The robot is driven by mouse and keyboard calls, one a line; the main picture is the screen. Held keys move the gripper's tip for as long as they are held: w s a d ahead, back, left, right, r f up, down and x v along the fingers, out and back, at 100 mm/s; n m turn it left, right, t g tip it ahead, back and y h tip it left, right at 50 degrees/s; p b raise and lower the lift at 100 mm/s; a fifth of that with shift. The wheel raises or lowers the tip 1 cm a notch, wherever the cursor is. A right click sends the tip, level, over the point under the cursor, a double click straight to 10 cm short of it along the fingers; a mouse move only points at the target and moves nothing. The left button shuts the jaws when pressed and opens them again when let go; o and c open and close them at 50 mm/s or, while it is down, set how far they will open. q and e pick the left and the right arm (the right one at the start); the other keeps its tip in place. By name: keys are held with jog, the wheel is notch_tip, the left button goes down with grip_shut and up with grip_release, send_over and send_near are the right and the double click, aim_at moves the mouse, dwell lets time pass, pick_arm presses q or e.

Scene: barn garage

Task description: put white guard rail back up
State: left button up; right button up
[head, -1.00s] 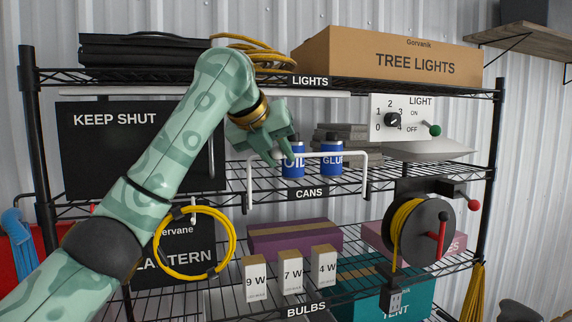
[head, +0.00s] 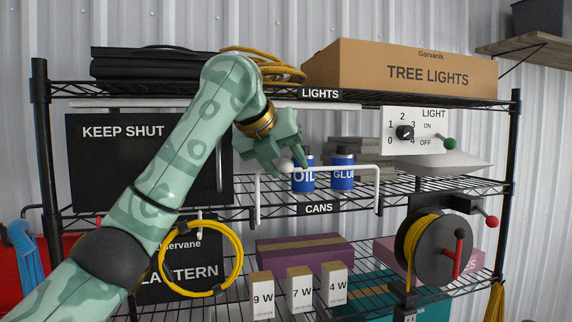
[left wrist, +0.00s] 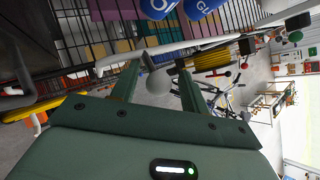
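The white guard rail (head: 340,167) stands upright as a U-shaped bar at the front edge of the CANS shelf, in front of the blue OIL can (head: 303,180) and GLUE can (head: 343,178). A white round knob (head: 285,167) shows near the rail's upper left part. My left gripper (head: 292,168) is there, its fingers open on either side of the knob. In the left wrist view, the knob (left wrist: 159,82) sits between the two spread fingers with gaps to both, and the rail (left wrist: 185,47) runs beyond them. My right gripper is not in view.
A yellow cord reel (head: 434,248) with a red handle juts out at the right. A light switch panel (head: 415,131) is above it. A yellow cable coil (head: 236,255) hangs near my left arm. Bulb boxes (head: 299,293) stand on the shelf below.

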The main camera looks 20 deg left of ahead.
pick_arm(q)
jog(key=shift+a, duration=0.1)
jog(key=b+v, duration=0.2)
jog(key=v, duration=1.4)
jog(key=shift+r, duration=0.15)
jog(key=shift+s, duration=0.15)
